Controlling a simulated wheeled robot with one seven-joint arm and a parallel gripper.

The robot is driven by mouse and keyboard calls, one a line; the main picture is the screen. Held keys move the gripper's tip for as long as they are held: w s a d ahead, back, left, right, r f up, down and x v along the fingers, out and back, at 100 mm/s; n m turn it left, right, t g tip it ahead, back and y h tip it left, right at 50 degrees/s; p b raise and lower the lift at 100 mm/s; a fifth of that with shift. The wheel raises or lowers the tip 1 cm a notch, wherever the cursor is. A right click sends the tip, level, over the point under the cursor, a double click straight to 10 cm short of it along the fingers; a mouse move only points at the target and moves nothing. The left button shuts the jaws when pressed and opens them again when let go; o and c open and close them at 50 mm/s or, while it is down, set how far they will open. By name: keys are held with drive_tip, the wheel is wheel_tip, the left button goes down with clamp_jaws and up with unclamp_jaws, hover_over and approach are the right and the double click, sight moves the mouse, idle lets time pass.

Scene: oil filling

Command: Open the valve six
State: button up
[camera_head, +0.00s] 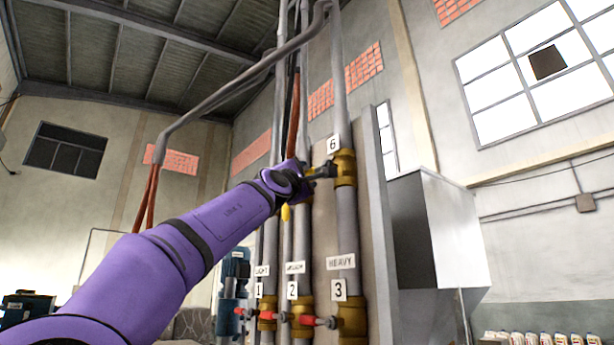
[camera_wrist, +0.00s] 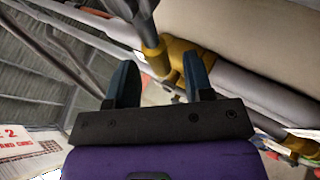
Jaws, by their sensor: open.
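Valve six is a brass fitting (camera_head: 346,168) on the right-hand vertical grey pipe, under a white "6" label (camera_head: 332,144). My purple arm reaches up to it, and my dark gripper (camera_head: 322,171) is just left of the brass body; its fingers are small there and partly merge with the valve. In the wrist view my gripper (camera_wrist: 160,62) is open, with two dark fingers standing apart. A brass stem (camera_wrist: 154,58) with a grey handle end (camera_wrist: 140,22) shows between and beyond the fingertips. I cannot tell whether a finger touches it. The valve's handle is mostly hidden in the head view.
Lower on the pipes are brass valves with red handles, labelled 1 (camera_head: 259,289), 2 (camera_head: 292,289) and 3 (camera_head: 339,290). A flat grey panel (camera_head: 371,200) stands behind the pipes. A white box-like cabinet (camera_head: 455,230) is to the right. Other pipes run close beside my gripper.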

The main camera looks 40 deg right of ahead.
drive_tip(key=shift+x, duration=1.2)
drive_tip(key=shift+c, duration=0.4)
clamp_jaws()
